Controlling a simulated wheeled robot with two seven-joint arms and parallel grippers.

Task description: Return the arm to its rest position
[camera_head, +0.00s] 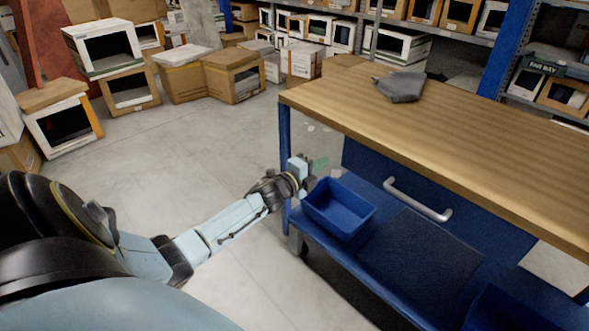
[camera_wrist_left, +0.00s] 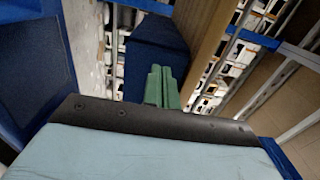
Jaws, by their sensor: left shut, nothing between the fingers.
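My left arm (camera_head: 225,225) reaches out from the lower left in the head view. Its gripper (camera_head: 320,163) is at the near left end of the workbench, just above and behind a blue bin (camera_head: 340,209). In the wrist view the green fingers (camera_wrist_left: 160,72) are together, with nothing seen between them. My right gripper is not in view.
The blue bench has a wooden top (camera_head: 440,140), a grey handle (camera_head: 418,200) and a lower shelf (camera_head: 420,250). A grey cloth-like item (camera_head: 400,86) lies on top. Boxes (camera_head: 235,76) and racks stand behind. Clear floor (camera_head: 170,150) lies left of the bench.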

